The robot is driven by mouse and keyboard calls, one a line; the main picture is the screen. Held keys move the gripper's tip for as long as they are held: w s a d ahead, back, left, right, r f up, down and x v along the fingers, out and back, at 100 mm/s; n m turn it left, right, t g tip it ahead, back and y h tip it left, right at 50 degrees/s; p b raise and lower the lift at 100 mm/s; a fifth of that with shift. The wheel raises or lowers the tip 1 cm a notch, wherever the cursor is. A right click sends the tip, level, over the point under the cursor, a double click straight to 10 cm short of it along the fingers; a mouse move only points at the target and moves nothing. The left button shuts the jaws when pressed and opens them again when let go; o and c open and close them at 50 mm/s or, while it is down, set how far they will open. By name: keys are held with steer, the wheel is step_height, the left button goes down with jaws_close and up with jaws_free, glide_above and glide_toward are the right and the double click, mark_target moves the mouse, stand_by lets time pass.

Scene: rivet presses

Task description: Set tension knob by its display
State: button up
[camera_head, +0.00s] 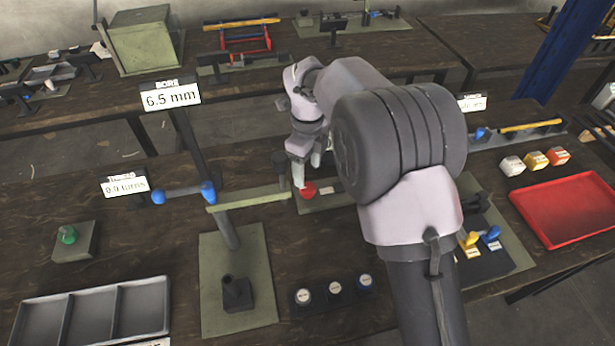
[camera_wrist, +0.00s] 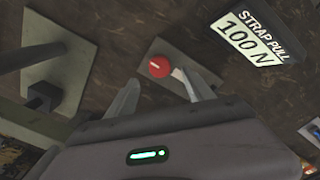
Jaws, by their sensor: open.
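A round red knob (camera_head: 306,191) sits on a grey-green plate to the right of the press, partly hidden by my arm. In the wrist view the red knob (camera_wrist: 159,66) lies just beyond the fingertips, with a pale strip beside it. A white display (camera_wrist: 252,38) there reads "STRAP PULL 100 N". My gripper (camera_head: 309,172) points down above the knob's plate; its fingers (camera_wrist: 160,88) are apart with nothing between them. I cannot tell whether either finger touches the knob, though a fingertip appears close to it in the head view.
The press (camera_head: 228,225) with its blue-ended handle stands left of my gripper; its sign (camera_head: 170,95) reads 6.5 mm. Another sign (camera_head: 125,184) reads 0.0 turns. A green knob (camera_head: 68,234), several round buttons (camera_head: 335,289) and a red tray (camera_head: 570,205) are on the bench.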

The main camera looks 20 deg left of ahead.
mark_target(308, 187)
step_height(308, 187, up, 11)
steer(key=p, duration=0.3)
steer(key=s+d+r+n+t+y+b, duration=0.1)
steer(key=s+d+r+n, duration=0.4)
steer(key=d, duration=0.4)
steer(key=s+d+r+n+t+y+b, duration=0.1)
steer(key=s+d+r+n+b, duration=0.2)
steer(key=d+r, duration=0.45)
steer(key=s+d+f+n+t, duration=0.2)
steer(key=s+d+f+n, duration=0.1)
steer(key=s, duration=0.5)
steer(key=s+d+f+n+t, duration=0.1)
steer(key=s+d+f+n, duration=0.2)
steer(key=s+d+n, duration=0.2)
steer(key=s+d, duration=0.2)
steer(key=s, duration=0.1)
steer(key=shift+s+d+t+b, duration=0.3)
steer(key=shift+d+t+b, duration=0.05)
steer(key=shift+t, duration=0.05)
steer(key=shift+f, duration=0.1)
stand_by(1.2)
